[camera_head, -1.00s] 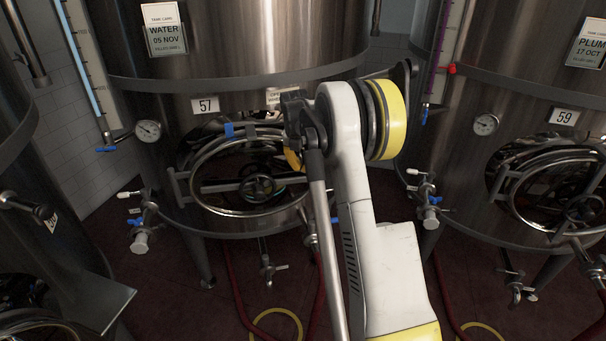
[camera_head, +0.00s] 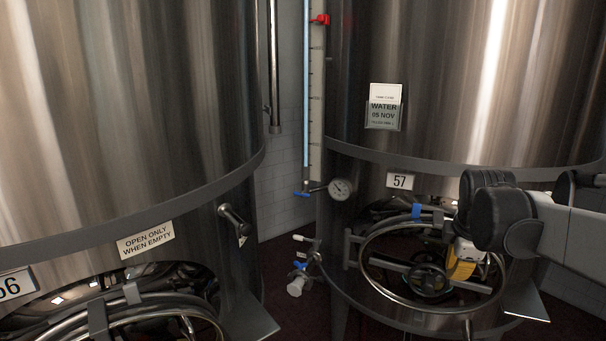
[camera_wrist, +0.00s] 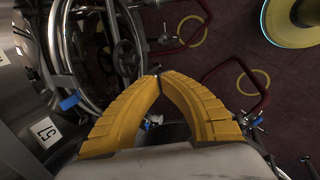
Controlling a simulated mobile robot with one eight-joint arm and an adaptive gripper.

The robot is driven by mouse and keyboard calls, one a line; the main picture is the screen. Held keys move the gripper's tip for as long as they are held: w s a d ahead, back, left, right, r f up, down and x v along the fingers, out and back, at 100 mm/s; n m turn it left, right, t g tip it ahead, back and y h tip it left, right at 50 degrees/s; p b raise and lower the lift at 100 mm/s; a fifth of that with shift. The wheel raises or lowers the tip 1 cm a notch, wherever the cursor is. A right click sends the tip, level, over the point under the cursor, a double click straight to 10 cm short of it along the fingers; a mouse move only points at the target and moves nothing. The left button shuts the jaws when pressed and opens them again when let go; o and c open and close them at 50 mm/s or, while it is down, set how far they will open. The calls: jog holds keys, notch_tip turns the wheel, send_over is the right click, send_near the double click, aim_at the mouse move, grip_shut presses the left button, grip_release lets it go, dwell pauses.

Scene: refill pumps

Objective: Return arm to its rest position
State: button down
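In the wrist view my gripper (camera_wrist: 159,78) shows two ribbed yellow fingers. They curve together and meet at the tips, with nothing held between them. In the head view my arm (camera_head: 570,235) reaches in from the right edge, with a dark joint in front of tank 57 (camera_head: 450,80). A yellow and white part shows just below that joint, before the round hatch (camera_head: 376,285); I cannot tell its finger position there. In the wrist view the hatch rim (camera_wrist: 57,45) is left of the fingers.
Tank 56 (camera_head: 110,110) fills the left of the head view. A pressure gauge (camera_head: 340,189) and blue-handled valves stick out from tank 57. In the wrist view, red hoses (camera_wrist: 262,92) lie on the dark red floor, and a round yellow-rimmed thing (camera_wrist: 290,22) is at top right.

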jog(key=s+a+f+m+t+y+b, duration=0.1)
jog(key=s+a+f+m, duration=0.3)
jog(key=s+a+m, duration=0.3)
jog(key=s+a+f+m+t+b, duration=0.2)
jog(key=s+a+f+m, duration=0.2)
jog(key=s, duration=0.9)
jog(key=a+m, duration=0.3)
jog(key=shift+s+a+y, duration=0.25)
jog(key=shift+a+y, duration=0.05)
jog(key=shift+y, duration=0.1)
